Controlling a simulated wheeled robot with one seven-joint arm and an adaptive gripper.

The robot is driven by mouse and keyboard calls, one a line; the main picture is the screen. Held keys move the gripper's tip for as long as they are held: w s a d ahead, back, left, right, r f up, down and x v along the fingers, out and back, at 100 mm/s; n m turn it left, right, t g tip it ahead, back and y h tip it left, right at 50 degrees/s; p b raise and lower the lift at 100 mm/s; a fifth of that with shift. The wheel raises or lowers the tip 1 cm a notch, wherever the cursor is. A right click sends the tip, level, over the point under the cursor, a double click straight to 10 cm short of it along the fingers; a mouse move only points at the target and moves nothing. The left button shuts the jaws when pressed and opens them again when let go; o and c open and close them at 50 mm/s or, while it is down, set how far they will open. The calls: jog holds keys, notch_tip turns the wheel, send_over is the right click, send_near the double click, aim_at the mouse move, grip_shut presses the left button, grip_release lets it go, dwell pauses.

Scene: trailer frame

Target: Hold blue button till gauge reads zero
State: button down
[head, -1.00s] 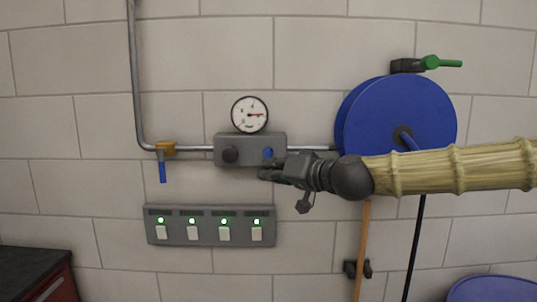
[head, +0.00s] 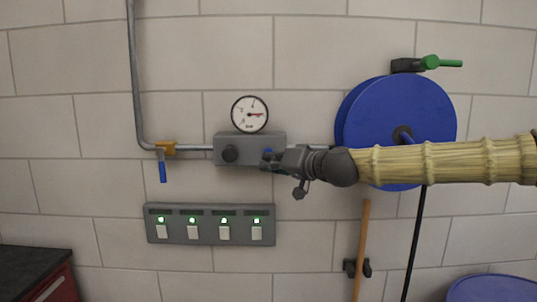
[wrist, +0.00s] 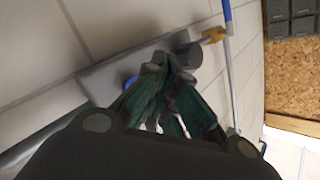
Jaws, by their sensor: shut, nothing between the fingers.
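A grey control box (head: 222,142) is fixed to the tiled wall on a pipe, with a round dark knob (head: 230,154) on its left. The blue button (head: 267,153) is on the box's right side, mostly hidden by my gripper in the head view. A little blue also shows beside the fingers in the wrist view (wrist: 130,82).
A yellow valve with a blue lever (head: 162,172) hangs on the pipe to the left. A panel of lit switches (head: 208,236) is below the box. A blue hose reel (head: 405,110) is behind my arm at right. The wall above the gauge is clear.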

jog(key=shift+w, duration=0.65)
jog(key=shift+w+r+b, duration=0.1)
jog(key=shift+w+b, duration=0.25)
jog(key=shift+w, duration=0.6)
dwell(2.1)
jog(key=shift+s, duration=0.15)
dwell(1.9)
jog(key=shift+s+b, duration=0.3)
jog(key=shift+s, duration=0.5)
jog(key=shift+s+b, duration=0.45)
jog(key=shift+s, duration=2.05)
